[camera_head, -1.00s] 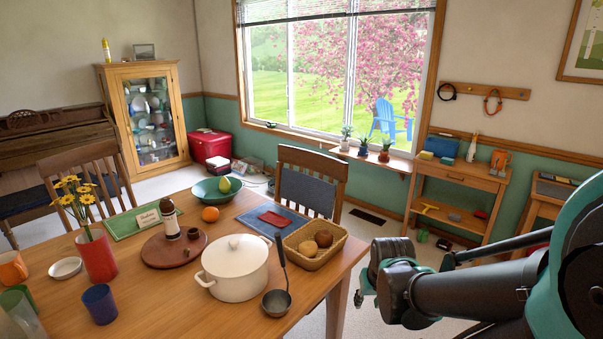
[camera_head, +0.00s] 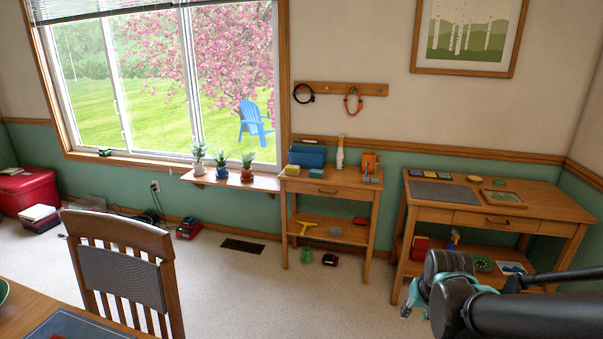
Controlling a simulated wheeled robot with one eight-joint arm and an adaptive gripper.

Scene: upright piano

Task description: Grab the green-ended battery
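A small dark block with green on it (camera_head: 105,153) lies on the windowsill at the left; it may be the green-ended battery, but it is too small to be sure. My gripper (camera_head: 414,297) is at the lower right, in front of the right-hand workbench and far from that block. Only part of its teal fingers shows beside the dark wrist, so its opening cannot be made out.
A chair (camera_head: 120,268) and the dining table's edge (camera_head: 22,305) stand at the lower left. A red-and-black device (camera_head: 188,228) lies on the floor by the wall. A small wooden table (camera_head: 330,188) and a workbench (camera_head: 490,212) line the wall. Open floor lies between.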

